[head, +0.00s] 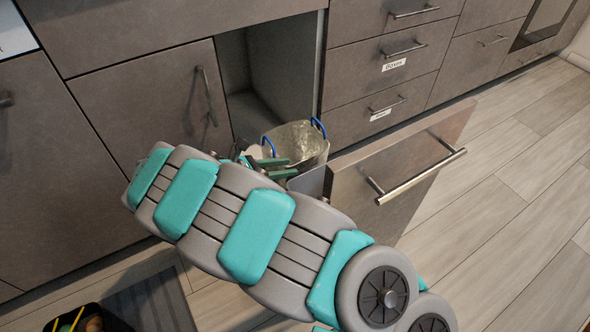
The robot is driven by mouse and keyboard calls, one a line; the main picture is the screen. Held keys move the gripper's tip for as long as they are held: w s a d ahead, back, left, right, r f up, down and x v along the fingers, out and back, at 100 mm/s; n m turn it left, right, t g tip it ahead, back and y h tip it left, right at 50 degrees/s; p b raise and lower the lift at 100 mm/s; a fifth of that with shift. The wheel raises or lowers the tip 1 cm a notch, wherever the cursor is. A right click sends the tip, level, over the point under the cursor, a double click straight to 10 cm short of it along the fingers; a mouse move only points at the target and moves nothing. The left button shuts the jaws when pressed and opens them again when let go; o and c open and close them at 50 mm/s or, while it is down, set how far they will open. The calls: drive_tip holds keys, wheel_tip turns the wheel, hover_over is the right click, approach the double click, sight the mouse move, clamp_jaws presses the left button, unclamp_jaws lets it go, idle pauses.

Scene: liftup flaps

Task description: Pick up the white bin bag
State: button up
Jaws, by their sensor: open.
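A pale, greyish-white bin bag (304,142) with two blue handles sits in the pulled-out cabinet drawer (392,178). One blue handle (318,127) stands up at its back right, the other (269,146) at its left. My gripper (281,167) is at the left front of the bag, low beside its rim and near the left handle. Its green fingers are apart, and I see nothing between them. My arm hides the gripper's base and the lower left of the drawer. I cannot tell whether the fingers touch the bag.
The drawer front with its metal handle (420,177) sticks out over the wooden floor (500,215). Closed grey cabinets (150,95) and drawers stand behind. A dark box with several items (88,322) and a grey mat (152,305) lie at the lower left. Floor at the right is clear.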

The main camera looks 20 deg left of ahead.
sight(300, 164)
drive_tip(key=b+x, duration=0.1)
drive_tip(key=x, duration=0.4)
drive_tip(key=shift+w+d+f, duration=0.1)
drive_tip(key=shift+w, duration=0.3)
clamp_jaws()
idle(1.1)
